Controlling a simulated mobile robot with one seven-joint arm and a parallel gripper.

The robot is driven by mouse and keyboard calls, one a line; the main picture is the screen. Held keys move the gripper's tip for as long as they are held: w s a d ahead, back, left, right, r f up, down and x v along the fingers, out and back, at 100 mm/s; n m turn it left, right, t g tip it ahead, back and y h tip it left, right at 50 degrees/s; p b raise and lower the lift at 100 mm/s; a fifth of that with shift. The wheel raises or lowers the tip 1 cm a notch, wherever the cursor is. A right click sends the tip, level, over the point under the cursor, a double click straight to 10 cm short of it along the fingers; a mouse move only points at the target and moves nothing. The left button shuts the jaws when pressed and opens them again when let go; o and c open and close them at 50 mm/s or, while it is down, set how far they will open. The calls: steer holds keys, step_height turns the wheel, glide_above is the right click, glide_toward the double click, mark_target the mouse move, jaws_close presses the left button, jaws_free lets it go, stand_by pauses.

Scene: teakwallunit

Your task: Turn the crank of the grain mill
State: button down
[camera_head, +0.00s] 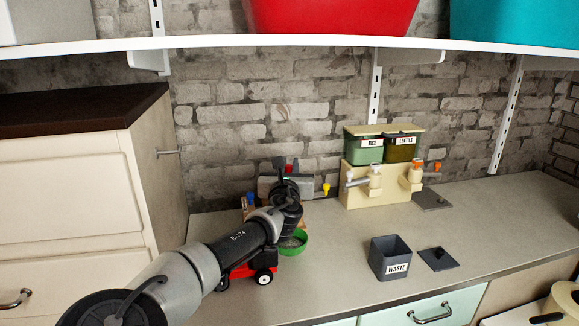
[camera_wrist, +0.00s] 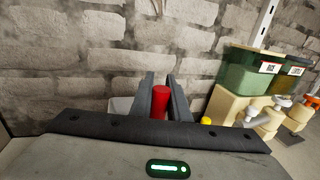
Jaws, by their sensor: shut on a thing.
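The grain mill (camera_head: 268,186) stands against the brick wall and shows as a grey body, mostly hidden behind my arm and gripper. My gripper (camera_head: 287,172) is at the mill. In the wrist view my gripper (camera_wrist: 160,84) has its two dark fingers on either side of a red upright cylinder, which looks like the crank's handle (camera_wrist: 160,103), and is shut on it. The crank arm below the handle is hidden. A green bowl (camera_head: 301,236) with grain-like contents stands below the mill, partly behind my arm.
A red wheeled object (camera_head: 240,271) sits under my forearm. The rice and lentils dispenser (camera_head: 376,186) stands to the right. A grey waste bin (camera_head: 390,257) and a dark lid (camera_head: 438,258) lie on the counter (camera_head: 340,236). A white shelf (camera_head: 300,41) runs above; a drawer cabinet (camera_head: 70,180) is left.

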steer(key=n+y, duration=0.2)
steer(key=y, duration=0.1)
steer(key=n+y+b, duration=0.1)
steer(key=shift+w+d+f+g+y, duration=0.1)
steer(key=shift+w+g+y, duration=0.2)
steer(key=shift+w, duration=0.05)
steer(key=n+g+y+b, duration=0.1)
steer(key=y, duration=0.1)
steer(key=n+g+y+b, duration=0.1)
steer(key=n+y, duration=0.1)
steer(key=n+g+y+b, duration=0.1)
steer(key=y, duration=0.1)
steer(key=shift+w+a+n, duration=0.25)
steer(key=shift+w+n, duration=0.05)
steer(key=shift+w, duration=0.1)
steer(key=n+g+y+b, duration=0.2)
steer(key=n+g+y, duration=0.1)
steer(key=g+y, duration=0.1)
steer(key=shift+w+a+b, duration=0.2)
steer(key=shift+a+b, duration=0.1)
steer(key=shift+b, duration=0.1)
steer(key=shift+a+n+g+y+b, duration=0.25)
steer(key=shift+n+g+y+b, duration=0.25)
steer(key=shift+n+g, duration=0.4)
steer(key=shift+a+n+g+y+b, duration=0.25)
steer(key=shift+n+g+y, duration=0.4)
steer(key=shift+g, duration=0.45)
steer(key=c, duration=1.7)
jaws_free()
steer(key=shift+r, duration=0.25)
